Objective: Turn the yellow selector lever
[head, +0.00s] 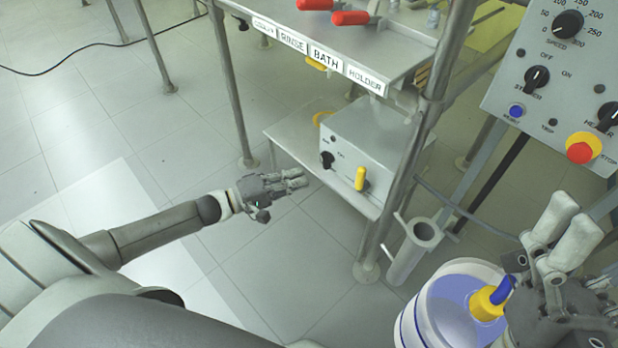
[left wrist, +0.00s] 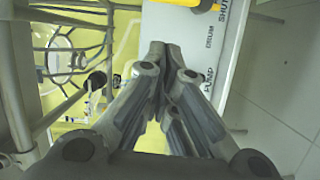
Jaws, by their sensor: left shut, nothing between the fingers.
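The yellow selector lever (head: 361,178) stands upright on the front of a grey box (head: 372,140) on the low shelf. In the left wrist view a yellow bar (left wrist: 188,3), likely this lever, is cut off by the top edge, on a pale panel (left wrist: 205,45) lettered DRUM, PUMP and SHUT. My left gripper (head: 298,178) is shut and empty, left of the lever and apart from it. Its closed fingers (left wrist: 170,52) point toward the panel. My right gripper (head: 568,218) is at the lower right, fingers up; its opening is unclear.
A black knob (head: 327,159) sits left of the lever on the box. The rinse bath bench (head: 330,65) is above, with metal legs beside the shelf. A white bucket (head: 408,325) with a yellow-and-blue item (head: 488,302) stands lower right.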

